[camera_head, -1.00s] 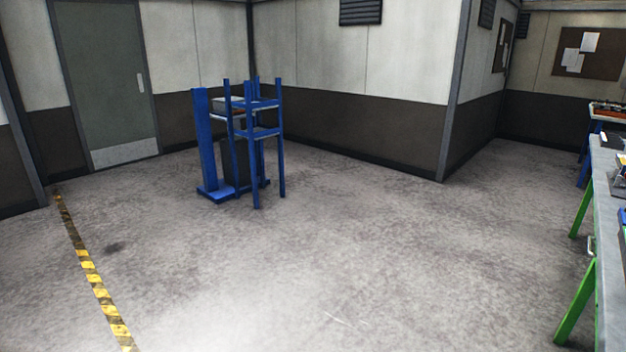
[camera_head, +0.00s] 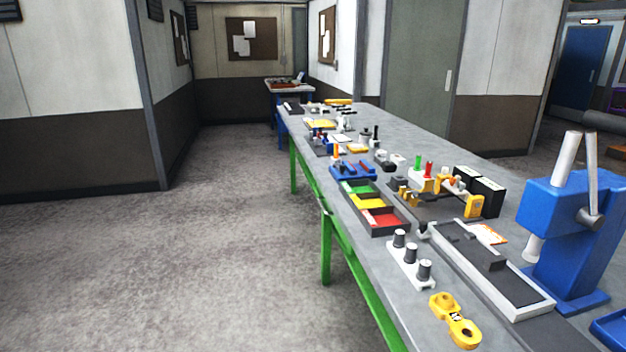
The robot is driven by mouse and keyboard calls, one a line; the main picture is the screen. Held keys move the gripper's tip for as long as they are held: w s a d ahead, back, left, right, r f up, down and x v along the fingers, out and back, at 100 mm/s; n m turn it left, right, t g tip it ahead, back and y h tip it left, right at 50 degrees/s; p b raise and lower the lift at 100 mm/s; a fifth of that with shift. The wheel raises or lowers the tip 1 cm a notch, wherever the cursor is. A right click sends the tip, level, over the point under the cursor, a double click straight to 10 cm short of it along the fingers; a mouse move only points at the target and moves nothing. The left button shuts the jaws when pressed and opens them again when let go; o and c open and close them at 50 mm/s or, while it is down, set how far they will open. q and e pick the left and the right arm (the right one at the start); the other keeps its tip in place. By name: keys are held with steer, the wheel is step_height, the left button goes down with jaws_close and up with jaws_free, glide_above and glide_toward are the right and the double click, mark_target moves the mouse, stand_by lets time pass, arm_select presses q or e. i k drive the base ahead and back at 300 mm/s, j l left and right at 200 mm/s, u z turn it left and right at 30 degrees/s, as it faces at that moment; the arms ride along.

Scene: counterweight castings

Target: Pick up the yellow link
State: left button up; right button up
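The yellow link (camera_head: 454,320) lies on the near part of a long grey workbench (camera_head: 385,275), close to the bench's left edge. Neither of my grippers shows in the head view.
Behind the link stands a white holder with several dark-topped pegs (camera_head: 411,258). A long grey tray (camera_head: 490,265) and a blue press (camera_head: 570,235) are to its right. A bin with green, yellow and red compartments (camera_head: 376,217) is farther back. The floor left of the bench (camera_head: 215,260) is clear.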

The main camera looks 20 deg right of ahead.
mark_target(459, 326)
steer(key=i+z, duration=0.15)
steer(key=z, duration=0.25)
steer(key=i+z, duration=0.2)
steer(key=z, duration=0.25)
steer(key=i+z, duration=0.2)
steer(key=z, duration=0.2)
steer(key=i+j+z, duration=0.15)
steer(key=z, duration=0.25)
